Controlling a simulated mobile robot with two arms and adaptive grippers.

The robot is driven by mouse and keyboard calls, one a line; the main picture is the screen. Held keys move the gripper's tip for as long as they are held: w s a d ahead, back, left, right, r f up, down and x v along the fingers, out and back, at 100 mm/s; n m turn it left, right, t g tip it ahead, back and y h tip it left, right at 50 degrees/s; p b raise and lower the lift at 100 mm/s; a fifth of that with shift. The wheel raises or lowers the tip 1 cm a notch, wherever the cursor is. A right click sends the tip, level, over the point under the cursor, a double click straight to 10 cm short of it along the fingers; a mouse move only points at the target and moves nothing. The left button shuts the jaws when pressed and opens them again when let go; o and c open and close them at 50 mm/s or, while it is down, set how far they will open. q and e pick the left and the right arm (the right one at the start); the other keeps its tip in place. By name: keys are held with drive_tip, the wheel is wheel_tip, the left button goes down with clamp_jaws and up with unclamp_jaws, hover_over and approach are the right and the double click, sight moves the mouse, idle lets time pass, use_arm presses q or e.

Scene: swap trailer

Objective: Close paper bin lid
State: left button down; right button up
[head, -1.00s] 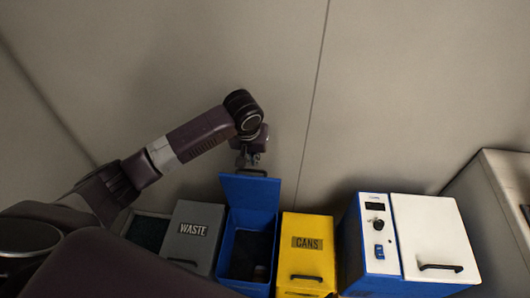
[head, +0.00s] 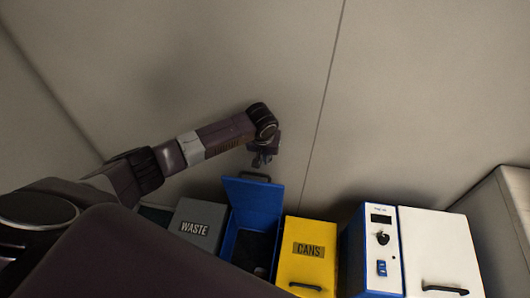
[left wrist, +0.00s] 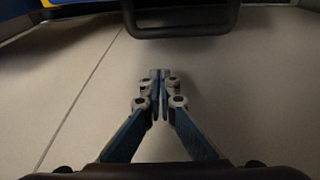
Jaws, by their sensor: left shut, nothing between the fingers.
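The blue bin (head: 249,246) stands between the waste bin and the cans bin in the head view. Its blue lid (head: 253,198) is raised, with a dark handle (head: 255,176) along its top edge. No label on it shows. My left gripper (head: 260,162) is above and behind the raised lid, near the wall, just above the handle. In the left wrist view its fingers (left wrist: 160,75) are together and empty. The lid's handle (left wrist: 185,32) is ahead of the fingertips there, and a gap shows between them. My right gripper is not in view.
The closed grey bin marked WASTE (head: 198,225) is left of the blue bin. The closed yellow bin marked CANS (head: 307,255) is right of it. A white and blue machine (head: 440,252) stands further right. The wall (head: 420,80) behind is bare.

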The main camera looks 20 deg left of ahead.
use_arm(q)
drive_tip(key=s+p, duration=0.1)
drive_tip(key=s, duration=0.1)
drive_tip(key=s+d+p, duration=0.1)
drive_tip(key=s, duration=0.1)
drive_tip(key=shift+r, duration=0.1)
idle(0.3)
